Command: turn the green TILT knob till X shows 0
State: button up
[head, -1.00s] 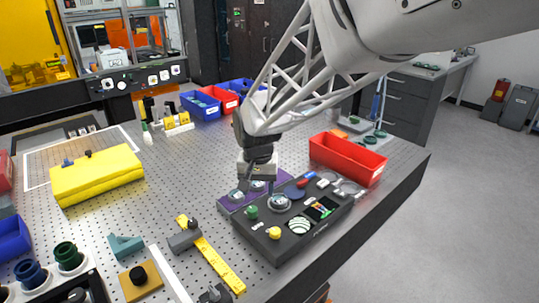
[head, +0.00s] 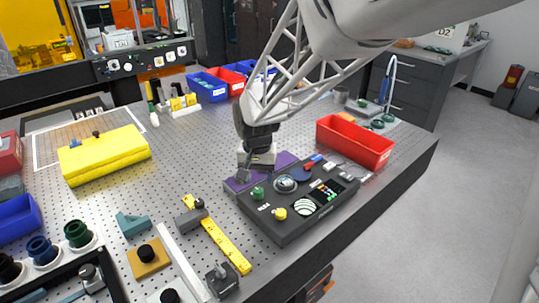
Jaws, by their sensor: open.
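The green knob (head: 258,193) stands at the near left part of a black control panel (head: 268,228) on the perforated table. A yellow knob (head: 280,213) sits nearer the front, beside a round striped fringe display (head: 306,207). A small dark screen (head: 325,191) with coloured marks is right of it; its X value is too small to read. My gripper (head: 248,176) points down just behind and left of the green knob, apart from it as far as I can tell. It is open and empty; its fingertips are small and partly unclear.
A purple plate (head: 286,158) lies behind the panel, under my gripper. A grey round dial (head: 285,184) and a blue disc (head: 301,174) are on the panel. A red bin (head: 355,142) stands behind right. A yellow bar (head: 222,240) lies left of the panel.

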aim_at(258, 190)
jog(key=shift+f, duration=2.75)
jog(key=shift+c, duration=0.5)
jog(key=c, duration=0.8)
jog(key=shift+n, duration=0.5)
jog(key=n, duration=0.2)
jog(key=shift+n, duration=2.2)
